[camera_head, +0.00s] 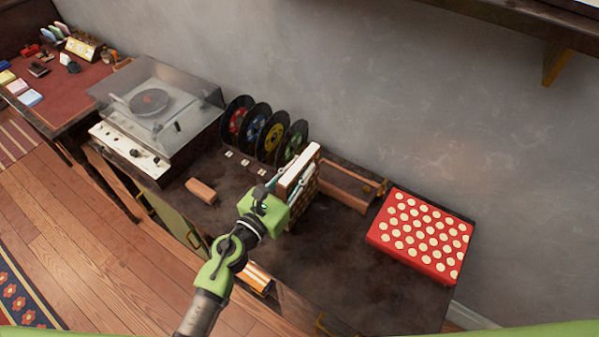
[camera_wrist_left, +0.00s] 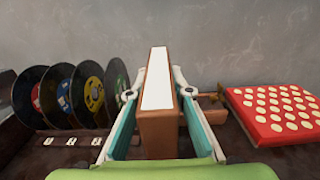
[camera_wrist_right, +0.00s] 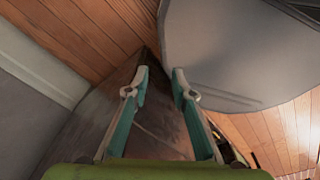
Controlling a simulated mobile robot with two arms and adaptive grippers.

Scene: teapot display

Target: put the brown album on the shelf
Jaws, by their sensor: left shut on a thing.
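The brown album (camera_wrist_left: 158,132) stands upright between the fingers of my left gripper (camera_wrist_left: 158,90), its white page edge facing up. In the head view the left gripper (camera_head: 287,188) is shut on the album (camera_head: 298,171), over the middle of the dark cabinet top. The gripper hides part of the album, and I cannot tell whether its base touches the cabinet. A dark wall shelf (camera_head: 515,22) shows at the upper right, its upper side mostly out of view. My right gripper (camera_wrist_right: 160,88) is open and empty in the right wrist view.
Several records (camera_head: 265,134) stand in a row left of the album. A wooden rack (camera_head: 347,186) is to its right, then a red polka-dot box (camera_head: 420,236). A turntable (camera_head: 160,105) and a small brown block (camera_head: 201,191) are on the left. The cabinet's front right is clear.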

